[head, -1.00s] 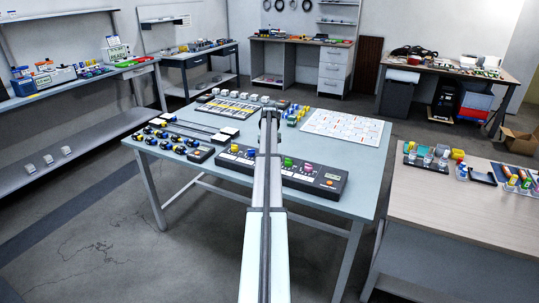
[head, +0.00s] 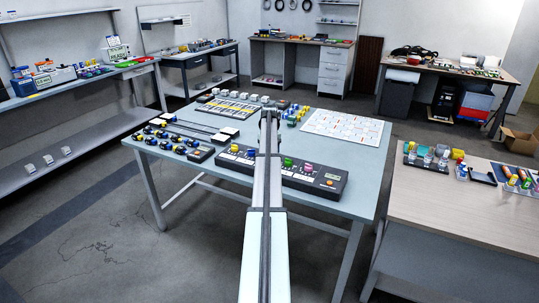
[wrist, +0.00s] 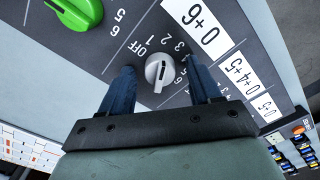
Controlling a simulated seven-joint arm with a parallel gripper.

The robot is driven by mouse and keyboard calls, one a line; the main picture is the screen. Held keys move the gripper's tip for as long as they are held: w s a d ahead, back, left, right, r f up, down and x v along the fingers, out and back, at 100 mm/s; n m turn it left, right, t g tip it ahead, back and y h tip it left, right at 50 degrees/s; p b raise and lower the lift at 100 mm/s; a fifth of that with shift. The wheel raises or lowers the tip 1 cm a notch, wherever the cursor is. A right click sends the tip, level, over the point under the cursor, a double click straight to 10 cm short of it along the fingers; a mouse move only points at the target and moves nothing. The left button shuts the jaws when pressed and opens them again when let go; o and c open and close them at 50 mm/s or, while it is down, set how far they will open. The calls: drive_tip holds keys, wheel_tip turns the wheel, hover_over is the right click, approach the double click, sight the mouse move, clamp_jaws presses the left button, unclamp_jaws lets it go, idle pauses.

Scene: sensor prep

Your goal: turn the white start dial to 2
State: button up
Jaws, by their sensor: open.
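In the wrist view the white dial (wrist: 160,69) sits on a dark panel, with OFF, 1, 2 and 3 printed in an arc beyond it. A dark line runs along the dial, but I cannot tell for sure which mark it points to. My gripper (wrist: 163,78) is open, with one blue finger on each side of the dial. Gaps show between the fingers and the dial. In the head view the long dark console (head: 325,184) stands at the table's front edge. My arm crosses in front of it there and hides the dial and fingertips.
A green dial (wrist: 80,12) with its own scale sits at the wrist view's upper left. White label strips (wrist: 198,27) lie along the panel beside the dial. In the head view a row of blue and black parts (head: 178,140) lies left of the console, and a printed sheet (head: 342,127) lies behind it.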

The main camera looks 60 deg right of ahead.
wheel_tip(320, 180, up, 14)
idle(0.6)
drive_tip(key=shift+f, duration=0.15)
idle(0.4)
